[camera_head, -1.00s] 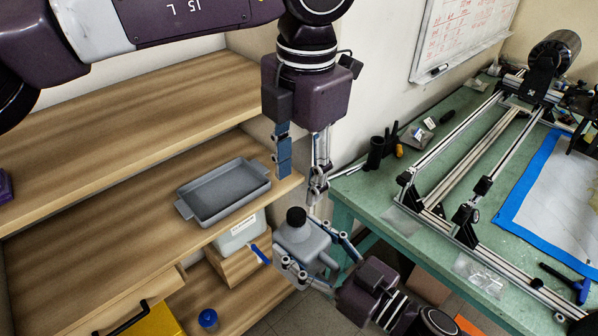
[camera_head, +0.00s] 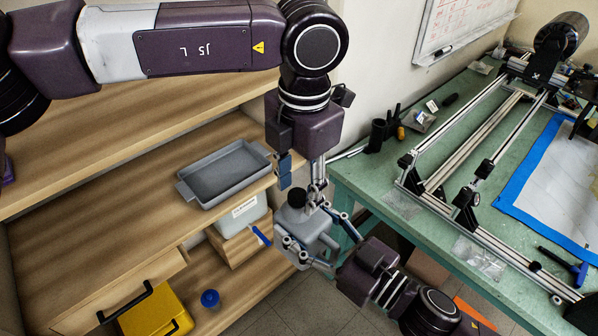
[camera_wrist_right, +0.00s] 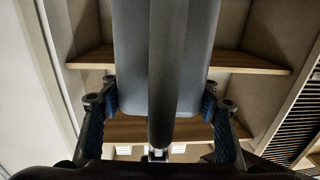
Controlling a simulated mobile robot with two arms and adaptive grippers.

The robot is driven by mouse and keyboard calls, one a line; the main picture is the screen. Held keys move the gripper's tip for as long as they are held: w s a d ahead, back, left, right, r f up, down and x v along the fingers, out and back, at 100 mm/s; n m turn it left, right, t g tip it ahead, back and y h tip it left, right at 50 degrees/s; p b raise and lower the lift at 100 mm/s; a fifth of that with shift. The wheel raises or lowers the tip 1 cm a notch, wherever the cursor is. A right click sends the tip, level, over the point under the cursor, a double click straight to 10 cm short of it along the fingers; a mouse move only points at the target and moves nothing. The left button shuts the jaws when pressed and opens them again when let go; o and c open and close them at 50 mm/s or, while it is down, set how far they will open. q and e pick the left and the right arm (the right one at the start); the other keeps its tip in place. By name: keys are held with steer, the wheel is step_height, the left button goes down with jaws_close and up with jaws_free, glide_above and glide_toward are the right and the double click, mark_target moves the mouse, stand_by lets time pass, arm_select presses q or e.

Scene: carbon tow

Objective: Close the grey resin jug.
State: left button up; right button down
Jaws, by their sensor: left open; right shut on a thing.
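The grey resin jug (camera_head: 301,229) hangs in the air off the front edge of the shelf, roughly upright, with a black cap (camera_head: 297,197) at its neck. Whether the cap is seated tight cannot be told. My right gripper (camera_head: 308,248) is shut on the jug's body from the lower right; the right wrist view shows the jug (camera_wrist_right: 188,60) between both fingers. My left gripper (camera_head: 301,180) points down from above, open, its fingers on either side of and just above the cap. Contact with the cap cannot be made out.
A grey tray (camera_head: 222,174) lies on the middle shelf, with a white labelled container (camera_head: 242,218) below. A yellow case (camera_head: 152,312) and a blue-lidded jar (camera_head: 210,299) are lower down. The green workbench (camera_head: 385,200) stands close at the right with a metal frame.

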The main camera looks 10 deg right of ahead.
arm_select(q)
steer(key=shift+f, duration=0.15)
jaws_close()
steer(key=shift+o, duration=0.7)
jaws_free()
step_height(320, 180, up, 12)
steer(key=shift+s+d, duration=0.2)
steer(key=shift+s, duration=0.05)
stand_by(0.4)
